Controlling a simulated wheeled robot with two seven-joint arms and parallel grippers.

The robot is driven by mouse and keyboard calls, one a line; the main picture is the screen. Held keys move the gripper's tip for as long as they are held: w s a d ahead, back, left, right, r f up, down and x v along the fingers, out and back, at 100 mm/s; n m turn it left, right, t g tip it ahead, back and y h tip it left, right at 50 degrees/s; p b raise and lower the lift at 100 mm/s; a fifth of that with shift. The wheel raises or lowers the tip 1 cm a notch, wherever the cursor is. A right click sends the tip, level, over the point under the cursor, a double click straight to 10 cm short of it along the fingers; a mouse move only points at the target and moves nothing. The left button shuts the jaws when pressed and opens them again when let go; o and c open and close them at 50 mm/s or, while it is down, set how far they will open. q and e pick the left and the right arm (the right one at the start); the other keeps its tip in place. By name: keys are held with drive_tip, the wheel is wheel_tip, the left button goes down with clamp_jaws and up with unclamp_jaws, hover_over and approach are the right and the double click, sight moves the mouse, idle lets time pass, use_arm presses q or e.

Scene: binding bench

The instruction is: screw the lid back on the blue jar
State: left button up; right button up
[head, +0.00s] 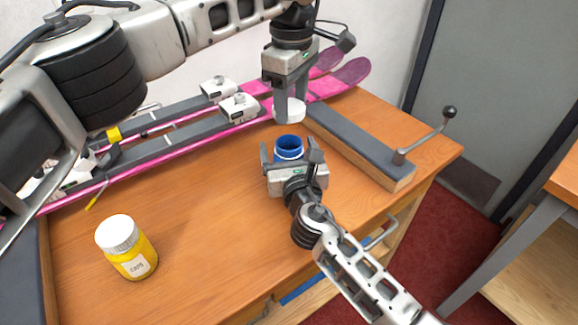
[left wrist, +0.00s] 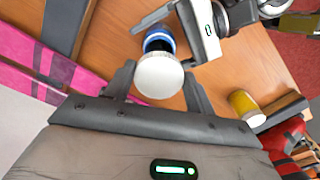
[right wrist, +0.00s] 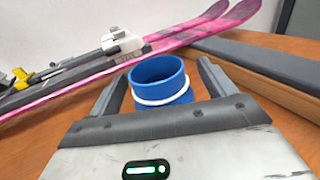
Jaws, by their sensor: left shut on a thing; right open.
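The blue jar (head: 288,148) stands upright and uncovered on the bench, with a white ring around its neck. It also shows in the right wrist view (right wrist: 160,82). My left gripper (head: 290,100) is shut on the white lid (head: 289,110) and holds it above and slightly behind the jar, apart from it. In the left wrist view the lid (left wrist: 159,75) covers part of the jar (left wrist: 158,40). My right gripper (head: 290,158) is open, with one finger on each side of the jar. I cannot tell whether the fingers touch it.
A yellow jar (head: 134,252) with a white lid stands at the bench's front left. Pink skis (head: 190,122) with bindings lie along the back. A grey-topped wooden block (head: 360,146) and a crank handle (head: 425,135) are at the right. The bench middle is clear.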

drive_tip(key=shift+w+a, duration=0.15)
drive_tip(key=shift+w, duration=0.6)
drive_tip(key=shift+c, duration=0.3)
drive_tip(key=c, duration=1.4)
use_arm(q)
drive_tip(key=shift+f, duration=2.5)
drive_tip(key=shift+f, duration=0.9)
drive_tip(key=shift+f, duration=0.3)
use_arm(e)
drive_tip(key=shift+s, duration=0.1)
